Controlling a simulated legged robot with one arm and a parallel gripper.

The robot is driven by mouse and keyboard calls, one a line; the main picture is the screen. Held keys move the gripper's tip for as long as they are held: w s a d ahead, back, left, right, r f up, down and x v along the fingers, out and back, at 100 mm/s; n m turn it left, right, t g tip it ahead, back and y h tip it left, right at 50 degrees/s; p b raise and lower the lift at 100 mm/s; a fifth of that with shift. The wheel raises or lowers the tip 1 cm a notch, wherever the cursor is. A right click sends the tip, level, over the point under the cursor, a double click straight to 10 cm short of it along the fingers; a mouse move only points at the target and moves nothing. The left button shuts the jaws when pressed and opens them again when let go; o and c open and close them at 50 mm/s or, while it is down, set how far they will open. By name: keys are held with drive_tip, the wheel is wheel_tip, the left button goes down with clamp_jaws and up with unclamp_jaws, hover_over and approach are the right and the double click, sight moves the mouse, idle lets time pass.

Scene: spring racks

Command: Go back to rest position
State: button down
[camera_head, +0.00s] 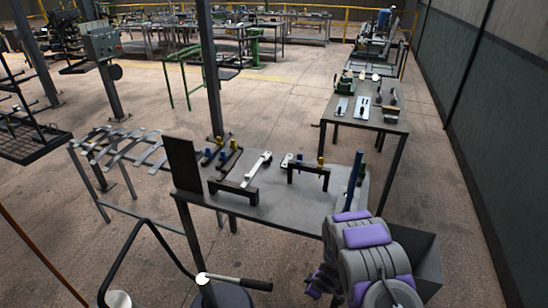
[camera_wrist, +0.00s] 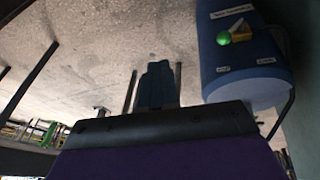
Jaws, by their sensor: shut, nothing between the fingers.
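My gripper (camera_wrist: 157,86) shows in the wrist view as a dark blue-grey pair of fingers pressed together, with nothing between them. It points out over bare floor, beside a blue rounded housing (camera_wrist: 240,75). I cannot tell whether it touches that housing. In the head view my purple and grey arm is folded at the bottom right, by the right end of the near table (camera_head: 270,200). The gripper cannot be made out there.
The near table holds a long metal part (camera_head: 257,168), dark brackets and an upright dark plate (camera_head: 183,163). A bent black handle (camera_head: 140,235) stands in front. Another table (camera_head: 370,118) is behind. A dark green wall (camera_head: 480,90) runs along the right. Open floor lies at centre left.

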drive_tip(key=w+d+r+m+h, duration=0.25)
drive_tip(key=d+r, duration=0.35)
drive_tip(key=r, duration=0.4)
drive_tip(key=s+d+r+m+h, duration=0.1)
drive_tip(key=s+d+r+m, duration=0.15)
drive_tip(key=r, duration=0.45)
drive_tip(key=s+d+r+m+g+h, duration=0.1)
drive_tip(key=s+d+r, duration=0.1)
drive_tip(key=s+r, duration=0.35)
drive_tip(key=s+d+r+m+h, duration=0.1)
drive_tip(key=s+d+r, duration=0.1)
drive_tip(key=r, duration=0.6)
drive_tip(key=s+a+r+m+g+y, duration=0.1)
drive_tip(key=s+a+r, duration=0.3)
drive_tip(key=s, duration=0.6)
drive_tip(key=s+a+r+m+g+y, duration=0.1)
drive_tip(key=s+a+r, duration=0.3)
drive_tip(key=s, duration=0.7)
drive_tip(key=s+a+r+m+g+y, duration=0.1)
drive_tip(key=s+a+r+m+g, duration=0.1)
drive_tip(key=s+r, duration=0.5)
drive_tip(key=s+a+m, duration=0.1)
drive_tip(key=s+a, duration=0.1)
drive_tip(key=s, duration=0.1)
drive_tip(key=shift+s+a, duration=0.2)
drive_tip(key=shift+a, duration=0.15)
drive_tip(key=shift+r+y, duration=0.1)
drive_tip(key=shift+y, duration=0.15)
